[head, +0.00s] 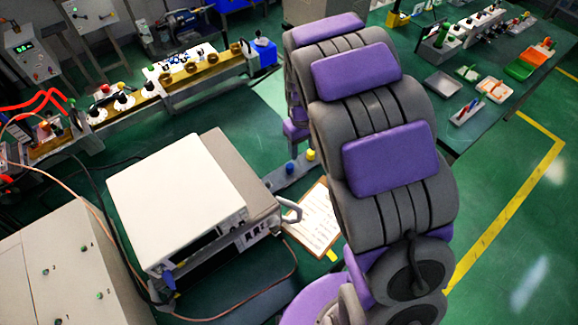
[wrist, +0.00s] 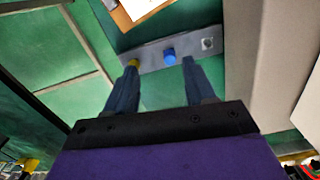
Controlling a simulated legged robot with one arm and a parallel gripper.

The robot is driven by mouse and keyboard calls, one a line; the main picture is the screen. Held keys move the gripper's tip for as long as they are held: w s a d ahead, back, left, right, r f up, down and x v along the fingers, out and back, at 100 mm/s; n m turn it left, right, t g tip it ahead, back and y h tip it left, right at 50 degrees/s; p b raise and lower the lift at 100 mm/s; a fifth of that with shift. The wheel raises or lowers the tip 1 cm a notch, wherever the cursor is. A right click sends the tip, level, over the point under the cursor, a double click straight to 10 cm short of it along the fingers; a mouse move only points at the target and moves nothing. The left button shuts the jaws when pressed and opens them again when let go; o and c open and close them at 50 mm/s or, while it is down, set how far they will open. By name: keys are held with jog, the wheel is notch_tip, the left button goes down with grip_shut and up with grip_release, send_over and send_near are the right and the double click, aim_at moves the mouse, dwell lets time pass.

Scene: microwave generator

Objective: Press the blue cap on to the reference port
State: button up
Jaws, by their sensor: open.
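The blue cap (wrist: 169,55) stands on a grey bar (wrist: 150,58) in the wrist view, between a yellow cap (wrist: 133,63) and a bare round port (wrist: 208,43). In the head view the blue cap (head: 290,168) and yellow cap (head: 311,155) show on the bar beside the white-topped instrument. My gripper (wrist: 158,66) is open and empty. In the wrist view its two fingers point toward the bar, and the blue cap appears between their tips. I cannot tell how far the tips are from it. My arm hides the gripper in the head view.
The white-topped instrument (head: 175,195) stands left of the bar, with a handle at its right side. A clipboard (head: 314,220) with paper lies near the bar. Cables run along the instrument's left and front. A bench with small parts (head: 470,75) is at the right back.

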jog(key=n, duration=0.1)
send_over(290, 165)
notch_tip(290, 165, down, 4)
jog(key=shift+a+f, duration=0.15)
jog(key=shift+f, duration=0.35)
jog(key=shift+d+f, duration=0.1)
jog(key=shift+d, duration=0.1)
jog(key=shift+a+f+b, duration=0.1)
jog(key=shift+f+b, duration=0.6)
jog(key=shift+f, duration=3.65)
jog(key=shift+p, duration=0.45)
jog(key=shift+c, duration=0.3)
grip_shut()
